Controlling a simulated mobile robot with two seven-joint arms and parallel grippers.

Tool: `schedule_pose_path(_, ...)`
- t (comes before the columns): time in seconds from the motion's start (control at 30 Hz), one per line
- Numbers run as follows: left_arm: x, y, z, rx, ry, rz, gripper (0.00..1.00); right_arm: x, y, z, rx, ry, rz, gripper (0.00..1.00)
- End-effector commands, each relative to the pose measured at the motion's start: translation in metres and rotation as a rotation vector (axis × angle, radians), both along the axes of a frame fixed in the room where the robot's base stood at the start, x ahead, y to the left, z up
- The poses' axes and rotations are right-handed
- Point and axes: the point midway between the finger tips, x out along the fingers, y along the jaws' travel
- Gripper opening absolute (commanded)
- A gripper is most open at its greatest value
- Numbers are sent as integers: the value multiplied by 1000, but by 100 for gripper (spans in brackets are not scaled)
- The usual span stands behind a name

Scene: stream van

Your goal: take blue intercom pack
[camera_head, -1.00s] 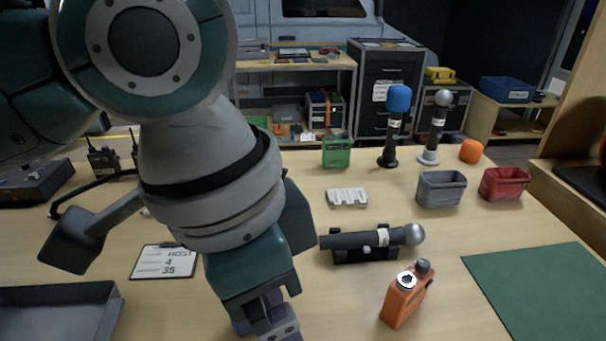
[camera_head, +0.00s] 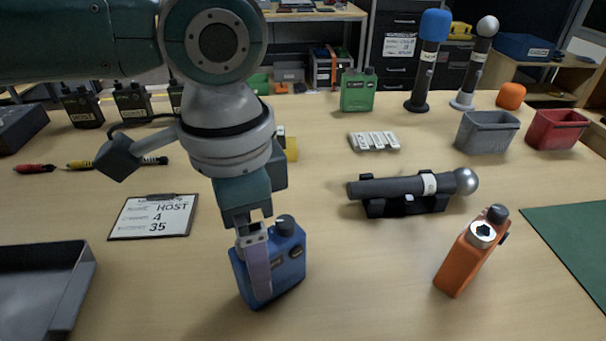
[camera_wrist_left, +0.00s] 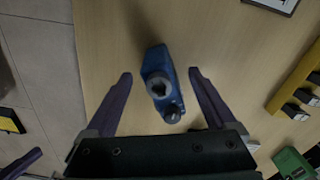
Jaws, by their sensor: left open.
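The blue intercom pack (camera_head: 285,262) stands upright on the table near the front, with a dark knob on top. My left gripper (camera_head: 258,275) is open and points down at the pack, partly covering its left side in the head view. In the left wrist view the blue pack (camera_wrist_left: 158,78) lies between the two spread purple fingers of my left gripper (camera_wrist_left: 158,82), with gaps on both sides. My right gripper is in neither view.
An orange pack (camera_head: 468,255) stands to the right. A microphone lies in a black cradle (camera_head: 405,205) behind. A clipboard (camera_head: 150,217) and grey tray (camera_head: 75,295) are to the left. A green pack (camera_head: 358,92) stands farther back. Table between blue and orange packs is clear.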

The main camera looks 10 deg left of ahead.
Motion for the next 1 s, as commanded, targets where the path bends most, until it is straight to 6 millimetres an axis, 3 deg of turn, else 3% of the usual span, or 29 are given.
schedule_pose_path(0.13,0,0,-21,1,2,0,90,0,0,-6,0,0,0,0)
schedule_pose_path(0.4,0,0,-23,0,0,-1,90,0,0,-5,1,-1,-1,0)
schedule_pose_path(1.0,0,0,-23,0,0,0,23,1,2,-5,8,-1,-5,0)
